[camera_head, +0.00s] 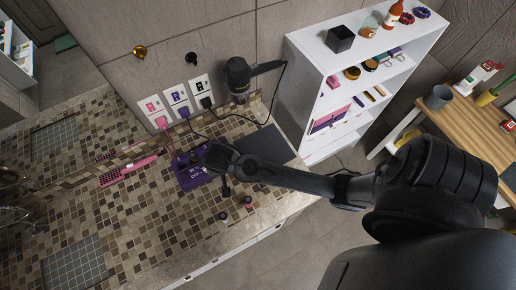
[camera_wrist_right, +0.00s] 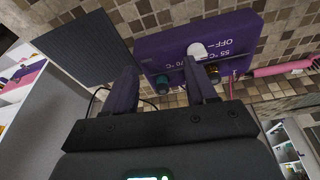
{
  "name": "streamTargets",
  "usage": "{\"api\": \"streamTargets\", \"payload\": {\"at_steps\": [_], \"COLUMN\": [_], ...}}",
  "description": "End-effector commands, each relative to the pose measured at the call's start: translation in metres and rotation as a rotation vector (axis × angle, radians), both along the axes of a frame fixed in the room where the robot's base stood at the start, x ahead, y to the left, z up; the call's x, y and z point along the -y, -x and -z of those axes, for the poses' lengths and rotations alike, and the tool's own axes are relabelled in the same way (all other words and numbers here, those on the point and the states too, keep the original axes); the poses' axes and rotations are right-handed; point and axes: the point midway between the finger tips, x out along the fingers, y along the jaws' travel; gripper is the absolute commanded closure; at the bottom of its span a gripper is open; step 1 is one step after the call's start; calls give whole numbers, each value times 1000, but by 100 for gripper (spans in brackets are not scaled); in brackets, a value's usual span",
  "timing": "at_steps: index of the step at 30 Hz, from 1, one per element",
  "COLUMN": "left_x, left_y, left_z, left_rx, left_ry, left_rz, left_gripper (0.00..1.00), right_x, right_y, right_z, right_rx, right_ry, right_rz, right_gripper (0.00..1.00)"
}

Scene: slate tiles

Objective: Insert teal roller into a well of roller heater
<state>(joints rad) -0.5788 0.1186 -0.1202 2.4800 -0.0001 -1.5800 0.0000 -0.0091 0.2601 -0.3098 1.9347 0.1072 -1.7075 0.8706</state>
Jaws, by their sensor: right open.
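The purple roller heater (camera_head: 192,172) lies on the mosaic counter. In the right wrist view the heater (camera_wrist_right: 232,40) shows OFF and temperature marks and a white knob (camera_wrist_right: 196,50). A small teal round end, apparently of the teal roller (camera_wrist_right: 162,85), shows between the fingers at the heater's near edge; I cannot tell whether it is in a well. A gold-coloured round part (camera_wrist_right: 213,74) shows to its right. My right gripper (camera_wrist_right: 160,72) is open, its fingers either side of the teal end, with no visible contact. My left gripper is out of view.
Two small dark items (camera_head: 222,215) and (camera_head: 248,201) stand near the counter's front edge. A pink hair straightener (camera_head: 127,171) lies left of the heater. A dark mat (camera_head: 263,146) lies to the right, before a white shelf (camera_head: 300,80). Cords run to wall sockets (camera_head: 178,100).

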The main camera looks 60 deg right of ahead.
Motion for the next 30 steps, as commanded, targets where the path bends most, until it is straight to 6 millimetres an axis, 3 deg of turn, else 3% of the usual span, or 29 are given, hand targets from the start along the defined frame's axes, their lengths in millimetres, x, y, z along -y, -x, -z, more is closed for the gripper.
{"api": "streamTargets", "payload": {"at_steps": [1,6,12,18,30], "left_x": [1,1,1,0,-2], "left_y": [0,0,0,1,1], "left_z": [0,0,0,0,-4], "left_rx": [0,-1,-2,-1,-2], "left_ry": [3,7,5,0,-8], "left_rz": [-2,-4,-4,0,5], "left_gripper": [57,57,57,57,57], "right_x": [-9,-21,-21,-18,-18], "right_y": [25,87,135,153,153], "right_z": [1,-13,-37,-49,-55], "right_rx": [-10,2,27,38,39], "right_ry": [-20,-35,-3,25,28], "right_rz": [-104,-436,-694,-799,-808], "right_gripper": [43,43,43,43,43]}}
